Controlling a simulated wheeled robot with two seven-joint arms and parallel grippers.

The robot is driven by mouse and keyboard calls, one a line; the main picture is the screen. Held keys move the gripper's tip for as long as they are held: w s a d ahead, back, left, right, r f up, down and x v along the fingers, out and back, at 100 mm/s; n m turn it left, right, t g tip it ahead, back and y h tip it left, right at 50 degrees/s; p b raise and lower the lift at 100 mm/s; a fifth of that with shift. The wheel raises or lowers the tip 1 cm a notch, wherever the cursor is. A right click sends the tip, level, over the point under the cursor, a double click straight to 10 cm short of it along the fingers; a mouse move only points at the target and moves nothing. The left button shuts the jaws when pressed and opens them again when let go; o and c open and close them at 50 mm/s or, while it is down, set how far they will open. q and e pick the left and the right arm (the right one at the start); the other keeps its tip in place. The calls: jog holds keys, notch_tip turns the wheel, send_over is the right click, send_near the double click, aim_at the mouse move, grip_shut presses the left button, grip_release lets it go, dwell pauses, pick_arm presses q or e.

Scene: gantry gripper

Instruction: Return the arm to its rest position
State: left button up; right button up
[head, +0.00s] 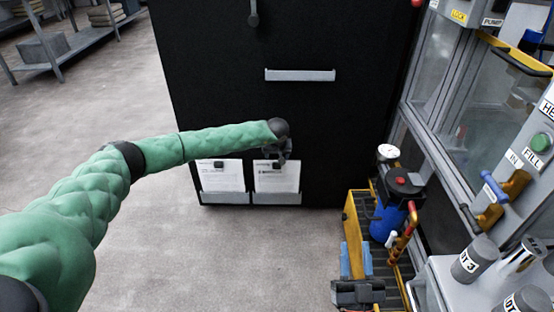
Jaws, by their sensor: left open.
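My left arm, in a green sleeve with dark joints, reaches in from the left edge of the head view. It stretches across the middle toward a black cabinet or panel. My left gripper (278,154) is at its end, small and dark against the black face. It is open, and I see nothing held in it. It appears just above or in front of a white paper sheet (277,178) in a holder; I cannot tell whether it touches. My right gripper and right arm are not in view.
The black panel (310,120) bears a grey ledge (300,75) and another sheet (220,175). At right stand a blue pump (386,222), a yellow frame (353,235), a glazed cabinet with valve handles and a green FILL button (540,142). The floor (180,255) at lower left is clear.

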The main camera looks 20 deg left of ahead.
pick_arm(q)
jog(key=shift+s+r, duration=0.2)
jog(key=shift+r, duration=0.2)
